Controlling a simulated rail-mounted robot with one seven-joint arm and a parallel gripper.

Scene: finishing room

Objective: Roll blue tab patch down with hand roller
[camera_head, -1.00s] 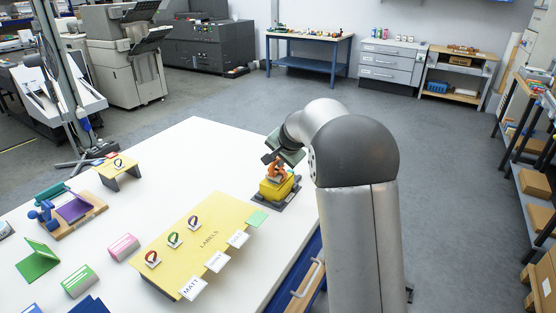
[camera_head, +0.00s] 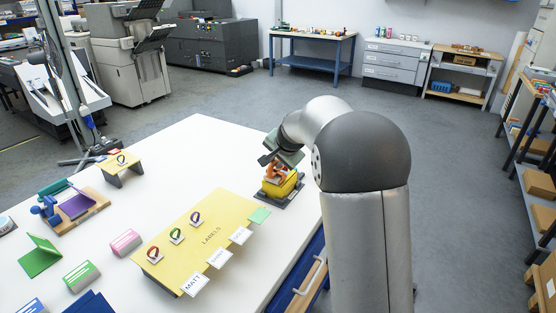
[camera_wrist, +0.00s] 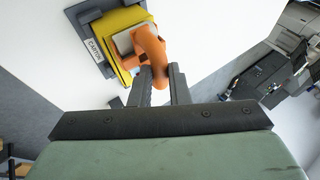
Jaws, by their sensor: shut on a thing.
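My gripper (camera_head: 274,163) is at the far right part of the white table, above a yellow block (camera_head: 280,186) on a dark base. In the wrist view the gripper (camera_wrist: 160,72) is shut on an orange tool (camera_wrist: 149,45), probably the hand roller. The orange tool (camera_head: 276,172) is at the top of the block; whether it touches the block is unclear. The wrist view shows the yellow block (camera_wrist: 112,24) with a pale grey area beside the tool, and a base label reading "CARTON" (camera_wrist: 94,50). I cannot pick out a blue tab patch; the gripper partly hides the block top.
A yellow "LABELS" board (camera_head: 218,210) holds several coloured rings and white cards. A purple and wooden fixture (camera_head: 80,205), a green folded card (camera_head: 40,258) and small boxes stand at left. The table middle is clear.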

